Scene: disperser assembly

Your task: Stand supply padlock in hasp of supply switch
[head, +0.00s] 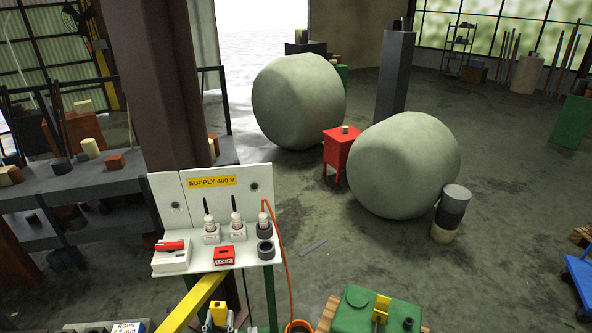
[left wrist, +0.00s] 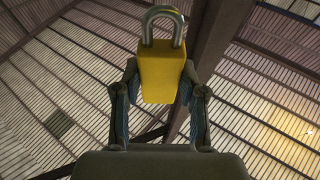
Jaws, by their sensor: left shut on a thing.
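The yellow supply padlock (left wrist: 162,75) is upright in the left wrist view, with its grey shackle at the top. My left gripper (left wrist: 160,95) is shut on its body, one finger on each side. In the head view the padlock (head: 218,311) and my left gripper (head: 219,322) are at the bottom edge, below and in front of the panel shelf. The supply switch (head: 171,260) is a white box with a red handle at the shelf's left end. Its hasp is too small to make out. The padlock is apart from the switch. My right gripper is not in view.
The white panel (head: 167,197) carries a SUPPLY 400 V label. Its shelf also holds a red LOCK box (head: 224,256), several probe-like items and a dark ring (head: 265,250). An orange cable (head: 284,250) hangs at the right. A yellow bar (head: 192,305) slants below the shelf.

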